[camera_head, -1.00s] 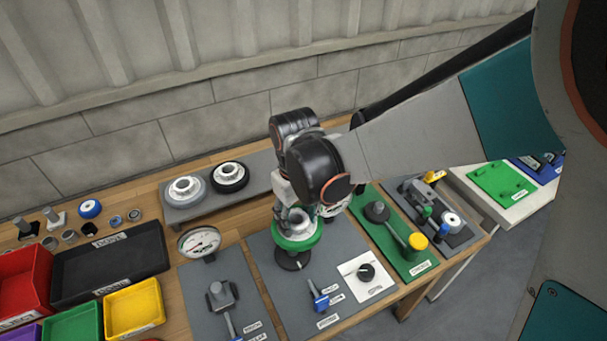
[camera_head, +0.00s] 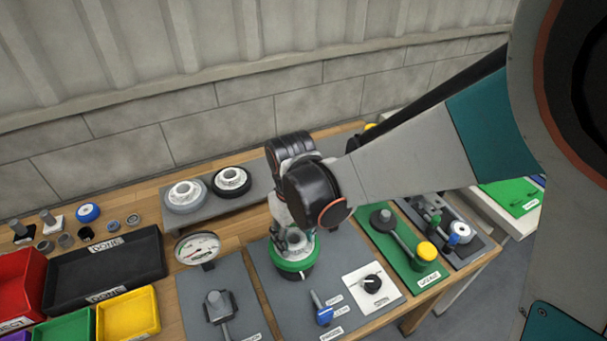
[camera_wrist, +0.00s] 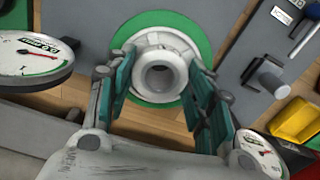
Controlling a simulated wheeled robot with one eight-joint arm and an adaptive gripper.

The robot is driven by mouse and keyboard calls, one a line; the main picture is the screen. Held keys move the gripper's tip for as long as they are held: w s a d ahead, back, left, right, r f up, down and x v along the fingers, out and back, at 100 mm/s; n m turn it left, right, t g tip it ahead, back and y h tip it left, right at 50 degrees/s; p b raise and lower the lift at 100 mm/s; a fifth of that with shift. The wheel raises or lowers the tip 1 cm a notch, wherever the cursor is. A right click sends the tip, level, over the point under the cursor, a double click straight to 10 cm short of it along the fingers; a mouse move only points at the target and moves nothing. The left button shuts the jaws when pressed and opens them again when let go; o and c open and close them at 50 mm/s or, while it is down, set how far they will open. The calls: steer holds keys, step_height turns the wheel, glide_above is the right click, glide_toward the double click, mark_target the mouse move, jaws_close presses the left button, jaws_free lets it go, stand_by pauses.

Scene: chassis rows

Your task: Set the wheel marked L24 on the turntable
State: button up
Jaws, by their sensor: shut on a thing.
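My gripper (camera_wrist: 160,92) is shut on the white hub of a green-rimmed wheel (camera_head: 292,265), with its teal finger pads on both sides of the hub. The wheel also shows in the wrist view (camera_wrist: 204,42), lying flat, its hub hole facing the camera. I cannot read any L24 mark on it. The wheel is over the black turntable on the grey plate (camera_head: 272,305). The turntable is almost wholly hidden under the wheel, so I cannot tell whether they touch.
A grey wheel (camera_head: 184,204) and a black wheel (camera_head: 216,187) stand on a raised shelf at the back left. A dial gauge (camera_head: 198,247) stands left of the plate. A blue-handled lever (camera_head: 323,314) and a black knob (camera_head: 372,282) are in front. Coloured bins fill the left.

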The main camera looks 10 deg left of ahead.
steer(key=shift+f+b, duration=1.15)
steer(key=shift+f, duration=0.15)
stand_by(1.5)
steer(key=shift+f+b, duration=1)
steer(key=shift+f, duration=0.25)
steer(key=o, duration=1.5)
steer(key=shift+c, duration=0.2)
steer(key=shift+s+r, duration=0.1)
steer(key=shift+r, duration=0.05)
